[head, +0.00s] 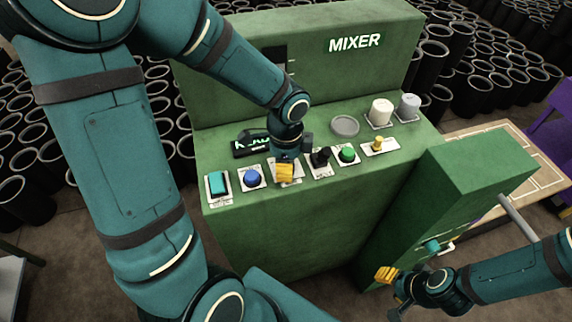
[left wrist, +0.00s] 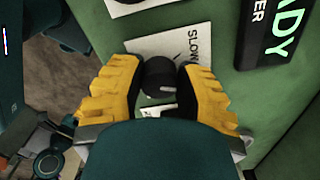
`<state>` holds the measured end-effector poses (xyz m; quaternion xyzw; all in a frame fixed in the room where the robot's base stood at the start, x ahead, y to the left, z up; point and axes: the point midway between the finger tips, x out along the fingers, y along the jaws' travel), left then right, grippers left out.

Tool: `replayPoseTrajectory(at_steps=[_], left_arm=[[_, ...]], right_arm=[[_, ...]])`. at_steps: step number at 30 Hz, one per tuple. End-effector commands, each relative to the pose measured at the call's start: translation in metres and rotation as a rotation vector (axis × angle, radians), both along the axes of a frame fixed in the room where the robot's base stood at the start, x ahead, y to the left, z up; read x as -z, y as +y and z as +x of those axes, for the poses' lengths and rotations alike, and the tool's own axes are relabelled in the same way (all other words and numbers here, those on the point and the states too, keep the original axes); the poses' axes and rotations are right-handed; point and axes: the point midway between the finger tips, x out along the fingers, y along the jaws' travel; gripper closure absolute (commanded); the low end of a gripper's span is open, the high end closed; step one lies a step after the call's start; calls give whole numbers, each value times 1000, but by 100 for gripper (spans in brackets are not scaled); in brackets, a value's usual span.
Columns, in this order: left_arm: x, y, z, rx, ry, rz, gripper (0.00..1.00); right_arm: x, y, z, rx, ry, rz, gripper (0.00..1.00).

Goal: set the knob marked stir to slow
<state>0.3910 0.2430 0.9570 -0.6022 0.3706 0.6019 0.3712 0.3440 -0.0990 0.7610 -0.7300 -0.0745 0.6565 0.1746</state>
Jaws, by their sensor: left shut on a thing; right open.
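My left gripper (head: 285,172) reaches down onto the green mixer panel from above, and its yellow fingers cover what is under them in the head view. In the left wrist view, the left gripper (left wrist: 161,90) is shut on a black round knob (left wrist: 160,77), with a finger on each side. A pale line shows on the knob's lower right. The white plate (left wrist: 155,44) behind it carries the word SLOW. The word stir is not readable. My right gripper (head: 388,285) is open and empty at the lower right, in front of the machine.
The panel of the mixer (head: 310,215) also holds a teal rocker switch (head: 218,184), a blue button (head: 252,177), a black control (head: 320,157), a green button (head: 347,154) and a yellow lever (head: 378,144). A dark READY display (left wrist: 268,32) is close by. Several black sleeves stand around.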

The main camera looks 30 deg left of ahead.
Motion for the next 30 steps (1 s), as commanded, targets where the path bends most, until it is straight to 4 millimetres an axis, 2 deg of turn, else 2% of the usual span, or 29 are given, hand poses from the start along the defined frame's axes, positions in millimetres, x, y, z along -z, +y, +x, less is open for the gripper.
replayPoseTrajectory(at_steps=[21,30], left_arm=[[3,-2,-3,-643,4,1,100],[2,-2,-3,-837,4,2,100]], right_arm=[[28,-1,4,2,-10,-1,53],[35,-1,6,2,-14,-3,53]])
